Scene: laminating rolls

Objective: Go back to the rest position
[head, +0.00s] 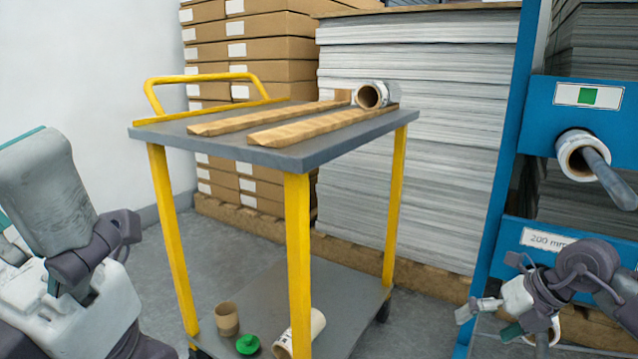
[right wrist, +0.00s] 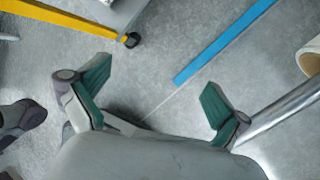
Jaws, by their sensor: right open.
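My right gripper (head: 487,318) is at the lower right of the head view, in front of the blue rack's lower part. In the right wrist view its two green-padded fingers (right wrist: 155,90) stand wide apart with only bare floor between them. It holds nothing. My left arm shows at the left edge of the head view, but its gripper does not show there. A roll (head: 576,155) sits on a grey bar on the blue rack (head: 545,130), above my right gripper and apart from it.
A yellow-legged cart (head: 290,158) stands in the middle. A roll (head: 371,95) lies by wooden strips on its top. A brown core (head: 227,318), a green cap (head: 247,344) and another roll (head: 317,322) are on its lower shelf. Stacked boxes (head: 270,50) and sheets (head: 440,110) stand behind.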

